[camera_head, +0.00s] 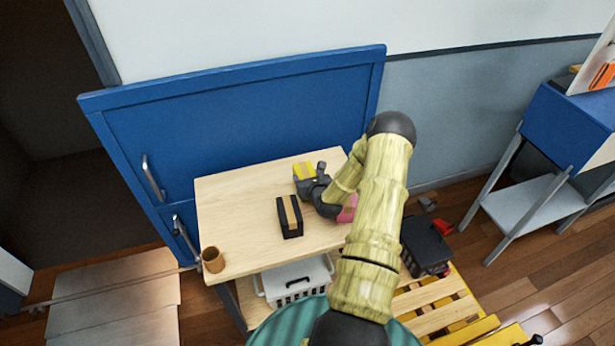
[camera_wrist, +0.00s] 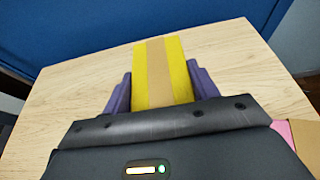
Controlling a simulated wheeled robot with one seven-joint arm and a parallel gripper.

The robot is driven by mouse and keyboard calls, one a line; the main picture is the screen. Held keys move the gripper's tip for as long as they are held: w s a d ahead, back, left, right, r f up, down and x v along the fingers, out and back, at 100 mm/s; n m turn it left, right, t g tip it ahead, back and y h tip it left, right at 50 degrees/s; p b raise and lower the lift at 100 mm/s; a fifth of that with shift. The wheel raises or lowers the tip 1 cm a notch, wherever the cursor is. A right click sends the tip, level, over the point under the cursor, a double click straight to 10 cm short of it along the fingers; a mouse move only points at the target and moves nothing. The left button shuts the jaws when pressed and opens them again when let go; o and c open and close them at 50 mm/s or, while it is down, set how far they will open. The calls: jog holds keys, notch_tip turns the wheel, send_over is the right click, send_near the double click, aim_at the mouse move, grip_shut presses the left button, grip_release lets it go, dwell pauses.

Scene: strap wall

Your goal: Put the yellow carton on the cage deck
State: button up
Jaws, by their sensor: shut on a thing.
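The yellow carton (camera_head: 303,170) has a tan band along its middle and is at the back of the light wooden table top (camera_head: 235,200). In the wrist view the yellow carton (camera_wrist: 180,70) lies between the two purple fingers of my gripper (camera_wrist: 160,92), which is shut on it. My gripper (camera_head: 312,180) hides part of the carton in the head view. The carton is on or just above the table; I cannot tell which. I cannot make out for certain which surface is the cage deck.
A black carton with a tan band (camera_head: 290,216) stands left of my gripper. A brown cup (camera_head: 212,260) is at the table's front left corner. A pink item (camera_head: 347,212) is partly behind my arm. A white basket (camera_head: 296,282) is below, and a black case (camera_head: 426,246) is right.

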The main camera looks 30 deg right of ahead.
jog(key=shift+f, duration=0.1)
jog(key=o, duration=1.2)
jog(key=shift+s, duration=0.35)
jog(key=b+v, duration=0.2)
jog(key=v, duration=0.9)
jog(key=shift+s+r+b, duration=0.1)
jog(key=shift+r+b, duration=0.2)
jog(key=shift+b, duration=0.05)
